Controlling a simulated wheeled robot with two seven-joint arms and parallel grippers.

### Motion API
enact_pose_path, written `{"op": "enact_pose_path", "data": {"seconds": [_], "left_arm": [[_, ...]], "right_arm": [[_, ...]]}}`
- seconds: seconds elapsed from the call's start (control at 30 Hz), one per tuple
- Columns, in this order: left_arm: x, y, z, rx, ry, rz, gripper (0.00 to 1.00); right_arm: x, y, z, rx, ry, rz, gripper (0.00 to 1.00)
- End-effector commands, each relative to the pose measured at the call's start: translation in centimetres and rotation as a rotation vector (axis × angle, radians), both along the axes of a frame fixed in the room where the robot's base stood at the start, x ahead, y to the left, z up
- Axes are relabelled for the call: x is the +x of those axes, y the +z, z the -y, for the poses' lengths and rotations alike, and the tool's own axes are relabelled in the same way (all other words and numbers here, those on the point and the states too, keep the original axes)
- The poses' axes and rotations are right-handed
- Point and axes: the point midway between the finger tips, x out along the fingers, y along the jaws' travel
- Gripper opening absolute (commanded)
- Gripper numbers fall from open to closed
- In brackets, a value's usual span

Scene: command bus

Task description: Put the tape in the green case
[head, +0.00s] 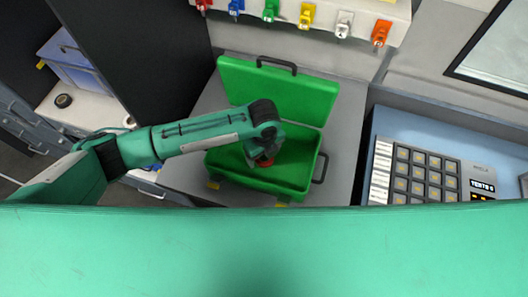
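The green case (232,173) lies open on a grey counter, its lid (300,98) tilted up at the back and a dark handle on the lid. My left arm reaches in from the left, and my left gripper (264,160) points down into the case. A small red and dark shape shows at the gripper's tip; I cannot tell whether it is tape or part of the gripper. The fingers are mostly hidden by the wrist. A small dark roll (63,100) lies on a white surface at the left. My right gripper is not in view.
A row of coloured valves or connectors (307,14) hangs on the wall behind the case. A keypad panel (425,175) stands on a blue surface at the right. A blue box (75,65) sits at the upper left. Grey counter (345,130) is bare right of the case.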

Motion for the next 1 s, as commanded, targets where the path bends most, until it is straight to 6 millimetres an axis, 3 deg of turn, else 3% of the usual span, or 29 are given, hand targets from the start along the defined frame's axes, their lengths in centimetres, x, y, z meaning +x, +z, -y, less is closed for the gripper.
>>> {"op": "enact_pose_path", "data": {"seconds": [0.27,0.7,1.0], "left_arm": [[0.1,0.7,0.0,-0.001,0.000,0.002,0.75],[0.1,9.2,0.1,-0.003,-0.001,0.003,0.75],[0.0,12.2,0.0,-0.001,0.001,0.001,0.75]], "right_arm": [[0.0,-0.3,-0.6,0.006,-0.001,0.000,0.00],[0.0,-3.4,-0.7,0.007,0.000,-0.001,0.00],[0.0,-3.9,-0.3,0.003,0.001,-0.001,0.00]]}}
